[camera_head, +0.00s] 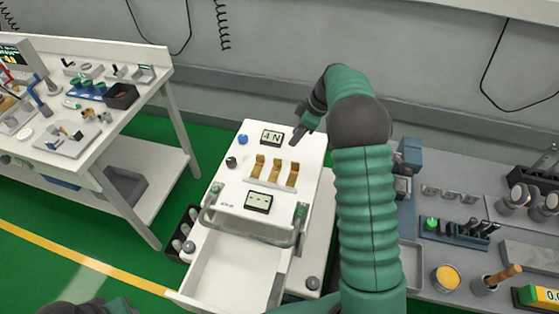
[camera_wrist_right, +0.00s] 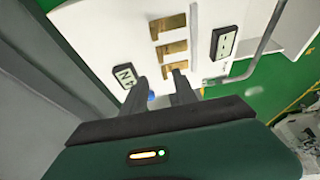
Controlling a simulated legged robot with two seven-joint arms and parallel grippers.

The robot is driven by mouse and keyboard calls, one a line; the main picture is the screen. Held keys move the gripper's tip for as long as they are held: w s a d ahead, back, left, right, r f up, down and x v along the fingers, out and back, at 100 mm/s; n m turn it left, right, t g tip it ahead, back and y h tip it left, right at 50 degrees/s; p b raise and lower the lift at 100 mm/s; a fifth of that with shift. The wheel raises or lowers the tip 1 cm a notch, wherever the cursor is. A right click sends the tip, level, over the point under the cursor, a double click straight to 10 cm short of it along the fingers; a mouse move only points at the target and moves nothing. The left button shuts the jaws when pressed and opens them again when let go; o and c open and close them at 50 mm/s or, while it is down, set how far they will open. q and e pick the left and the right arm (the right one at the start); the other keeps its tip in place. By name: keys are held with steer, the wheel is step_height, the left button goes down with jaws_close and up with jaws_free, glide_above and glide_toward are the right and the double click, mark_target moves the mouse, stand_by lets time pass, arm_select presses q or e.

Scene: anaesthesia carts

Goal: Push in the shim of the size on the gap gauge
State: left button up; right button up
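A white cart top (camera_head: 233,182) bears three brass shim-like pieces, left (camera_head: 259,165), middle (camera_head: 276,170) and right (camera_head: 292,174), in a row. Behind them a small display (camera_head: 271,137) reads "4 N"; in front, another display (camera_head: 258,201) shows dashes. I cannot tell which is the gap gauge. My right gripper (camera_head: 298,138) is above the cart's back right, beside the "4 N" display. In the right wrist view its two fingers (camera_wrist_right: 160,92) are apart with nothing held, and the brass pieces (camera_wrist_right: 171,48) lie beyond them.
A blue knob (camera_head: 243,139) and a black knob (camera_head: 232,161) are on the cart's left side. An open drawer (camera_head: 230,268) and a rail handle (camera_head: 250,232) are at its front. A cluttered workbench (camera_head: 150,76) stands left; a grey bench (camera_head: 430,272) with tools stands right.

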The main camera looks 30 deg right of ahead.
mark_target(278, 160)
steer(key=x, duration=1.4)
steer(key=shift+d+f, duration=0.15)
steer(key=shift+d, duration=0.05)
steer(key=shift+w+a+f, duration=0.1)
steer(key=shift+a+f, duration=0.15)
steer(key=shift+f, duration=0.05)
jaws_close()
steer(key=shift+r, duration=0.1)
